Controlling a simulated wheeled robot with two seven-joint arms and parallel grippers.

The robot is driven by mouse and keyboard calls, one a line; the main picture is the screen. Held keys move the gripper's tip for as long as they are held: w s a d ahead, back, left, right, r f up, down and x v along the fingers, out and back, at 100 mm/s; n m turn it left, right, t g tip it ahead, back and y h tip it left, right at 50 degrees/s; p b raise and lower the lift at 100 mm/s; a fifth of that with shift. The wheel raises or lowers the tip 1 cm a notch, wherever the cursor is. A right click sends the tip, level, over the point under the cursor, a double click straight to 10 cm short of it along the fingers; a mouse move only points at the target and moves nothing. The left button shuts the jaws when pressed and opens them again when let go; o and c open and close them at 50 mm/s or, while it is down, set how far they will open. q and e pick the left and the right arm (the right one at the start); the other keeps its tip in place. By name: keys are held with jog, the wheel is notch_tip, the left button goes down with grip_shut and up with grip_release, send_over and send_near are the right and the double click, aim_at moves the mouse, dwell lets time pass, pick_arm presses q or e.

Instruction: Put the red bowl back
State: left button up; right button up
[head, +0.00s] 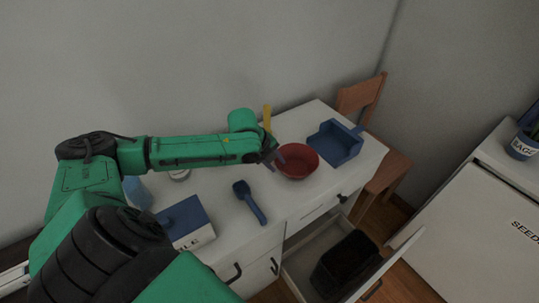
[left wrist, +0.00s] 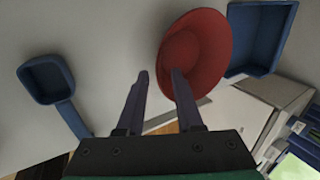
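The red bowl (head: 297,161) sits upright on the white counter (head: 232,217), and it also shows in the left wrist view (left wrist: 205,50). My left gripper (head: 275,158) is at the bowl's left side. In the left wrist view the fingers (left wrist: 159,76) are apart, with the right finger overlapping the bowl and the left finger clear of it. The near rim appears partly between the fingertips; I cannot tell whether they touch. My right gripper is not in view.
A blue dustpan-like tray (head: 336,143) stands right of the bowl, and a blue scoop (head: 249,202) lies left. A blue-and-white box (head: 186,222) is nearer. An open drawer (head: 302,262) below holds a black object (head: 345,264). A wooden chair (head: 362,97) stands behind.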

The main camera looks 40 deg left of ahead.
pick_arm(q)
jog(key=d+v, duration=0.1)
jog(key=v, duration=0.6)
jog(key=shift+a+r, duration=0.15)
jog(key=shift+a, duration=0.35)
jog(key=shift+s, duration=0.15)
